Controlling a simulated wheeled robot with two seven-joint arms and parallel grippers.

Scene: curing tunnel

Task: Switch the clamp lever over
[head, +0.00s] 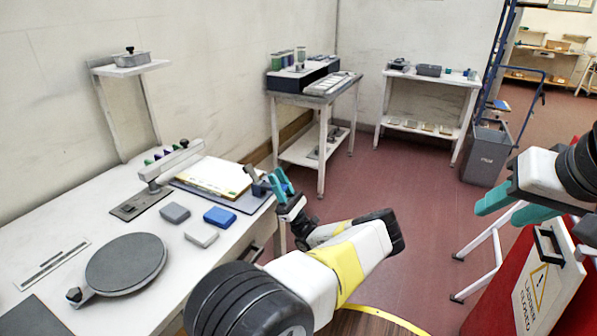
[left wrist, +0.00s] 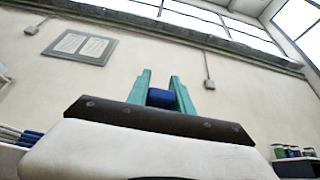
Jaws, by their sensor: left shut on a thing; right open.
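The clamp lever (head: 258,185) stands at the right edge of a dark board on the white workbench. Its grey-blue body shows just left of my left gripper (head: 281,182). In the left wrist view, the teal fingers of my left gripper (left wrist: 160,95) are shut on the lever's blue grip (left wrist: 160,98), which lies between them. The fingers hide part of the lever in the head view, so its exact angle is hard to tell. My right gripper (head: 500,208) is open and empty at the right, away from the bench.
The board (head: 244,204) carries cream sheets (head: 214,174). A blue block (head: 219,217), grey blocks (head: 175,212) and a round grey plate (head: 126,262) lie on the workbench (head: 75,225). A ladder sign (head: 541,285) stands on red at the lower right. The red floor ahead is mostly clear.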

